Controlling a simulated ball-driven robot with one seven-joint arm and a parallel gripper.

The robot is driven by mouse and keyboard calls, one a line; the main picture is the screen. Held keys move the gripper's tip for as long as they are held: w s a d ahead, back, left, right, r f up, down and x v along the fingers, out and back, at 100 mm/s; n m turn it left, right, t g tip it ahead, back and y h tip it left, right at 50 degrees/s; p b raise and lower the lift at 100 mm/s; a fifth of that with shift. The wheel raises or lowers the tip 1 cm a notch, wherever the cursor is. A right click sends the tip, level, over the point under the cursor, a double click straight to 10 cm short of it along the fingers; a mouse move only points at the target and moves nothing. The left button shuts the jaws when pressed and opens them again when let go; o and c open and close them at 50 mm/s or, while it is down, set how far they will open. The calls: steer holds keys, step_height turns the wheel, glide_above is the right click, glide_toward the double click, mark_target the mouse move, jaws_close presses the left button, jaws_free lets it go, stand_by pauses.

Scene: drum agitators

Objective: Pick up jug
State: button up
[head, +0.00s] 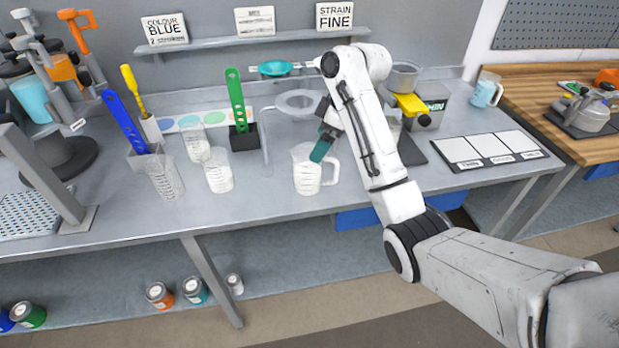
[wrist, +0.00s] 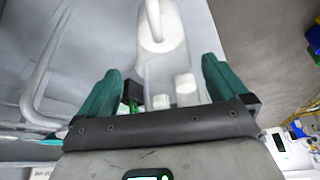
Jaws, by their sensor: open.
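The jug (head: 305,172) is a clear, whitish measuring jug with a handle on its right side, standing upright near the front edge of the grey bench. It also shows in the wrist view (wrist: 165,45), ahead of the fingers, with its handle toward the top. My gripper (head: 321,150) has green fingers and is at the jug's upper right, near the handle side. In the wrist view my gripper (wrist: 160,85) is open, with the fingers apart and nothing held between them. In the head view one finger overlaps the jug; I cannot tell whether it touches.
Clear beakers (head: 219,172) stand to the left of the jug. A green slotted paddle (head: 236,100) stands in a black holder behind. A ring stand (head: 298,103) is behind the jug. A white three-panel board (head: 490,148) lies at right. The front bench strip is clear.

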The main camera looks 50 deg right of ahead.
mark_target(315, 171)
steer(key=shift+p+x, duration=1.05)
steer(key=shift+x, duration=3.15)
steer(key=shift+s+a, duration=0.15)
steer(key=c, duration=1)
steer(key=shift+c, duration=0.9)
steer(key=shift+r, duration=0.25)
